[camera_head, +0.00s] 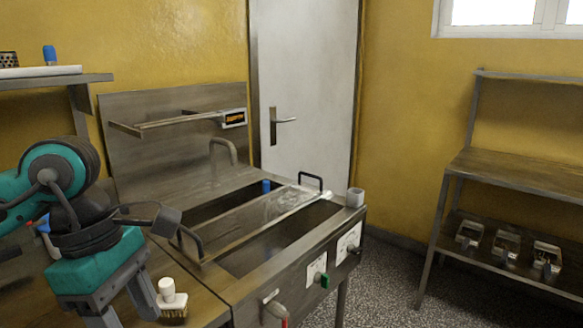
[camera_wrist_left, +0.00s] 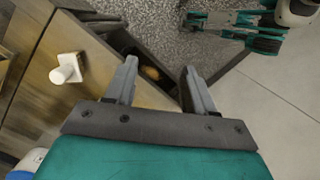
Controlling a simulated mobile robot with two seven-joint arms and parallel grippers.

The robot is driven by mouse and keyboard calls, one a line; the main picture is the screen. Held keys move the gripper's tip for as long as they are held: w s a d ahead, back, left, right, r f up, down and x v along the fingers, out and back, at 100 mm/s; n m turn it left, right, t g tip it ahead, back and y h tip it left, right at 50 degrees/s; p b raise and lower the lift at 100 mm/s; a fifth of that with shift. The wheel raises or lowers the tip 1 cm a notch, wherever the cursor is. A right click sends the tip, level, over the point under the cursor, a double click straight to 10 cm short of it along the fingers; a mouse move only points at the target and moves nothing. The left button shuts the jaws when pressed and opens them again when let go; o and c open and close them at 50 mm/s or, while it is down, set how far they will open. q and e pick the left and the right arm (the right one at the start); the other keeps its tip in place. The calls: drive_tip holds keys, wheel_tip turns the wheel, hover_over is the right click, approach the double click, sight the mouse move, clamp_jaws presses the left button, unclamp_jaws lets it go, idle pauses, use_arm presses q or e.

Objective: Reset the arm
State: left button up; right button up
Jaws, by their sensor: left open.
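My left arm comes in from the left in the head view. Its teal left gripper (camera_head: 118,300) points down over the wooden counter, left of a white-handled brush (camera_head: 172,300). In the left wrist view the two grey fingers of this gripper (camera_wrist_left: 160,80) stand apart with nothing between them. The brush also shows there on the counter (camera_wrist_left: 68,68), left of the fingers and apart from them. Teal and grey parts, likely of my right arm, show at the top right of the left wrist view; its jaws are too unclear to read.
A steel enrober station (camera_head: 290,235) with open wells and handles stands right of the left gripper. A shelf rack (camera_head: 515,175) stands at right, with several metal items below. Speckled floor (camera_head: 385,280) lies open between.

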use_arm(q)
drive_tip(key=s+d+r+n+g+h, duration=0.1)
drive_tip(key=d+r+n+g+h, duration=0.1)
drive_tip(key=d+n+h, duration=0.5)
drive_tip(key=s+d+r+n+g+h, duration=0.1)
drive_tip(key=d+r+n+h, duration=0.15)
drive_tip(key=d+h, duration=0.85)
drive_tip(key=w+a+f+n+t+y, duration=0.25)
drive_tip(key=w+f+n+t, duration=0.2)
drive_tip(key=n+t, duration=0.65)
drive_tip(key=w+a+f+n+t+y, duration=0.25)
drive_tip(key=w+a+n+t, duration=0.2)
drive_tip(key=n+t, duration=0.7)
drive_tip(key=a+f+n+g+y+p, duration=0.1)
drive_tip(key=a+f+n+y, duration=0.3)
drive_tip(key=f+n+y, duration=0.65)
drive_tip(key=s+a+f+n+g+y, duration=0.1)
drive_tip(key=s+a+f+n+g, duration=0.1)
drive_tip(key=f, duration=0.4)
drive_tip(key=s+a+f+n+g, duration=0.1)
drive_tip(key=s+f+n+g, duration=0.1)
drive_tip(key=s+f+n, duration=0.2)
drive_tip(key=s+a+f+n+g+y, duration=0.1)
drive_tip(key=s+a+f+n+g, duration=0.1)
drive_tip(key=f, duration=0.7)
drive_tip(key=s+n+g, duration=0.1)
drive_tip(key=s+n, duration=0.1)
drive_tip(key=s, duration=0.1)
drive_tip(key=shift+s+a+y, duration=0.2)
drive_tip(key=shift+a+y, duration=0.15)
